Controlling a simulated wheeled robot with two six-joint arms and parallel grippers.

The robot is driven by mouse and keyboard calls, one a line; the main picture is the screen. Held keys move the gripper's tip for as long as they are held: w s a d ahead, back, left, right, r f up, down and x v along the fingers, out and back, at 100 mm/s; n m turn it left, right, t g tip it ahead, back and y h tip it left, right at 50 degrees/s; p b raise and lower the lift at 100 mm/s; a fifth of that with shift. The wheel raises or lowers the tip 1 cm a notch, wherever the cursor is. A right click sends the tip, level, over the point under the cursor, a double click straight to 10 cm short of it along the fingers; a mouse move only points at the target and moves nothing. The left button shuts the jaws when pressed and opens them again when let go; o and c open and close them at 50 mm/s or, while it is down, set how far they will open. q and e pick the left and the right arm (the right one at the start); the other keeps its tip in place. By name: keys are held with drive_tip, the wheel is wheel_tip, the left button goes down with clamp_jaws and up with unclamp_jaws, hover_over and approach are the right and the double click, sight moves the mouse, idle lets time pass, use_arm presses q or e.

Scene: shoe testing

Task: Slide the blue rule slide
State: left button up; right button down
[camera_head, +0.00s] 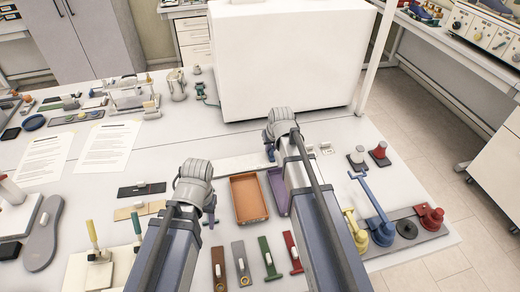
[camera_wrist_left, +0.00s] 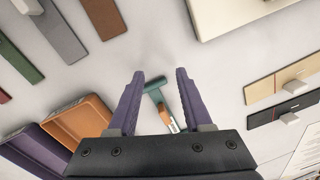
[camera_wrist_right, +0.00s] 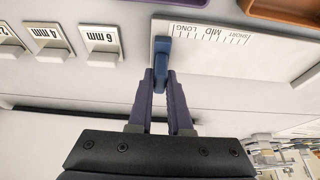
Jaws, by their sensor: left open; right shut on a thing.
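The blue rule slide (camera_wrist_right: 162,52) is upright at the left end of the white rule (camera_wrist_right: 225,52) in the right wrist view, close to the SHORT/MID/LONG scale's LONG mark. My right gripper (camera_wrist_right: 160,78) is shut on the slide, with a finger on each side. In the head view the white rule (camera_head: 238,163) lies flat behind the orange tray, and my right wrist partly hides the slide. My left gripper (camera_wrist_left: 160,73) is open and empty above the table, over a small green-headed tool (camera_wrist_left: 157,95) with an orange and white handle.
An orange tray (camera_head: 248,198) and a purple tray (camera_head: 277,190) lie in front of the rule. Labelled blocks, including a 6 mm one (camera_wrist_right: 102,42), stand left of it in the right wrist view. A large white box (camera_head: 285,60) stands behind. Coloured strips (camera_head: 242,262) lie between my arms.

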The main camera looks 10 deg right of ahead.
sight(274, 162)
use_arm(q)
drive_tip(key=shift+a, duration=0.1)
use_arm(e)
drive_tip(key=shift+d, duration=0.15)
drive_tip(key=c, duration=1.3)
unclamp_jaws()
drive_tip(key=o, duration=0.5)
drive_tip(key=shift+d, duration=0.15)
drive_tip(key=shift+c, duration=0.2)
use_arm(q)
drive_tip(key=shift+r, duration=0.1)
use_arm(e)
drive_tip(key=shift+r, duration=0.15)
use_arm(q)
drive_tip(key=shift+r+p, duration=0.5)
drive_tip(key=shift+p, duration=0.1)
use_arm(e)
drive_tip(key=shift+s+r, duration=0.2)
drive_tip(key=shift+r, duration=0.3)
use_arm(q)
wheel_tip(274, 162, up, 6)
drive_tip(key=p, duration=0.6)
use_arm(e)
drive_tip(key=v, duration=0.6)
drive_tip(key=shift+s+r, duration=0.2)
